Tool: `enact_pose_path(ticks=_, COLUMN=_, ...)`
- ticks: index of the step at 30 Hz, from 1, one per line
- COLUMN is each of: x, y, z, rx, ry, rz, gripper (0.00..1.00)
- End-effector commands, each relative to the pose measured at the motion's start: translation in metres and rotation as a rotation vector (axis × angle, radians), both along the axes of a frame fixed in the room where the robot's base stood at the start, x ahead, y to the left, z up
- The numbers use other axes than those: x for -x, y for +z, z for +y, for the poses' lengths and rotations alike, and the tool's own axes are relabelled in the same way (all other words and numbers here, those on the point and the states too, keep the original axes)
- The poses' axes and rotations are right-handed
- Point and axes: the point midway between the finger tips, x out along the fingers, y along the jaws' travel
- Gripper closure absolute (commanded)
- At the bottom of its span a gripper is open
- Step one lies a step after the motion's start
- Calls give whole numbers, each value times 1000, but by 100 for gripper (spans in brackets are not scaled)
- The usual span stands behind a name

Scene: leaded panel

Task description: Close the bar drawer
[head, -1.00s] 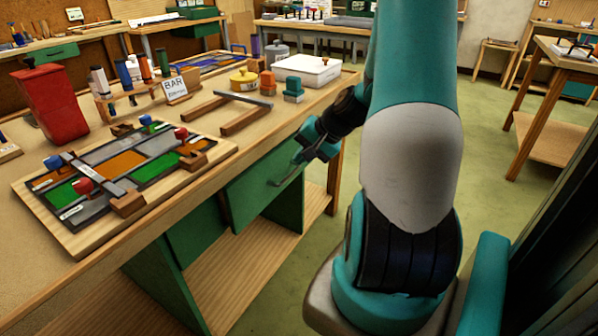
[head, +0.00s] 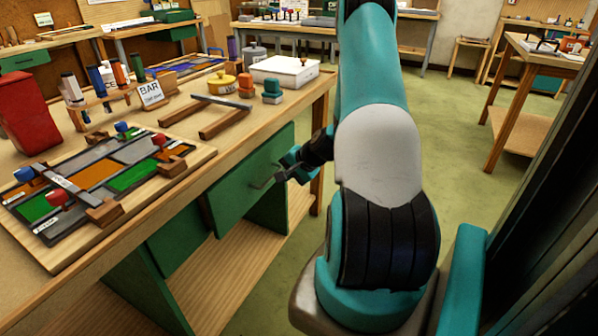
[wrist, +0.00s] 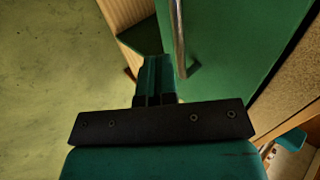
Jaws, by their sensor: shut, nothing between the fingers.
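The bench has a green drawer front (head: 235,190) under its top, with a metal bar handle (head: 262,184). A small BAR sign (head: 150,92) stands on the bench above. My gripper (head: 281,177) is shut and empty, close to the handle at the drawer's face. In the wrist view the shut fingers (wrist: 156,65) point at the green front (wrist: 225,50), beside the handle (wrist: 179,40). I cannot tell whether they touch the front, or how far the drawer stands out.
A second green front (head: 178,240) is left of this drawer. The leaded panel board (head: 190,165), a red bin (head: 25,110) and a white box (head: 284,71) are on the bench. Open green floor (head: 420,160) lies to the right, with another table (head: 545,60) beyond.

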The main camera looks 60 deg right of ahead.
Motion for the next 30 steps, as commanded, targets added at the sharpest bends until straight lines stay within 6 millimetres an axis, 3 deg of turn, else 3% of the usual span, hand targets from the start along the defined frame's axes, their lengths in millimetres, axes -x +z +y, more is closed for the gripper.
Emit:
enact_pose_path(ticks=6, x=-17, y=-3, z=1, rx=1, ry=0, rz=1, gripper=100)
enact_pose_path(ticks=17, x=-19, y=-4, z=1, rx=1, ry=-1, rz=1, gripper=100)
enact_pose_path(ticks=25, x=-58, y=-3, z=4, rx=2, ry=4, rz=2, gripper=100)
enact_pose_path(ticks=30, x=-66, y=-3, z=5, rx=0, ry=0, rz=0, gripper=100)
